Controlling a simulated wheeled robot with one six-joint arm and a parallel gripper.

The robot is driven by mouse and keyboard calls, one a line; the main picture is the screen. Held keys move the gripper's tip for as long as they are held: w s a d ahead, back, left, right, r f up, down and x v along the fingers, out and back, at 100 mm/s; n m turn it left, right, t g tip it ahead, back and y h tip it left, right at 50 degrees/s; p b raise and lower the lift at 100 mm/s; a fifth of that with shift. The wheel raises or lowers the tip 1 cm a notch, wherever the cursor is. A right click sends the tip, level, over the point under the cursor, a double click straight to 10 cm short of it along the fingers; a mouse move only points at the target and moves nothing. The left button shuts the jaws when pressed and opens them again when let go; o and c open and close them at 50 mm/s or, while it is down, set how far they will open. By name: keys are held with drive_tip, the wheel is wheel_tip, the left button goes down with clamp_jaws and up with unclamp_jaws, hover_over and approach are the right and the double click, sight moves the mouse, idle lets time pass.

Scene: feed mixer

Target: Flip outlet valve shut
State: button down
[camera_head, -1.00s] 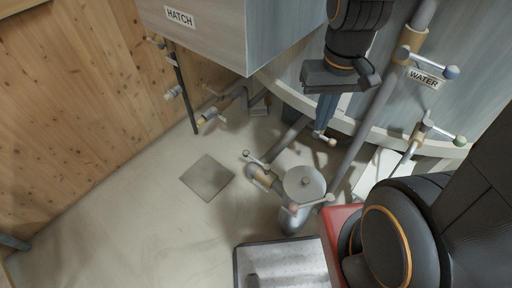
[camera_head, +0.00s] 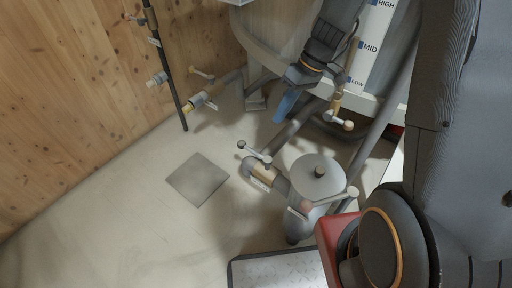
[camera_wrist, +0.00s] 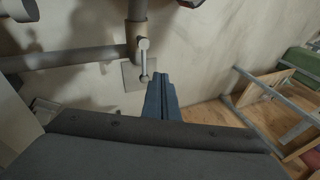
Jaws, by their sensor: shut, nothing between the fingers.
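My gripper (camera_head: 284,106) shows blue fingers, shut and empty, pointing down beside the tank's lower side. The wrist view shows the same fingers (camera_wrist: 161,97) from above. Just beyond their tips is a grey valve lever (camera_wrist: 143,60) on a pipe; the lever and fingers look apart. In the head view, a valve with a brass body (camera_head: 263,175) and a ball-ended lever (camera_head: 254,152) sits on the pipe by the strainer pot, below my gripper. Another lever valve (camera_head: 338,119) is to the right of my gripper. I cannot read which is the outlet valve.
A round-lidded metal pot (camera_head: 317,178) stands on the floor with a lever at its right. A level gauge (camera_head: 371,48) is on the tank. Wall pipes with valves (camera_head: 197,101) stand at left. Open floor lies left.

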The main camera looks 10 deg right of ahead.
sight(254, 152)
drive_tip(key=w+a+f+n+y+b, duration=0.1)
drive_tip(key=w+f+n+y+b, duration=0.1)
drive_tip(key=w+f+b, duration=0.3)
wheel_tip(254, 152, down, 5)
drive_tip(key=shift+w+r+n, duration=0.15)
drive_tip(key=shift+w+n, duration=0.15)
drive_tip(key=shift+w, duration=0.7)
drive_tip(key=w+b+x, duration=0.1)
drive_tip(key=b+x, duration=0.1)
drive_tip(key=x, duration=0.8)
drive_tip(key=shift+s, duration=0.35)
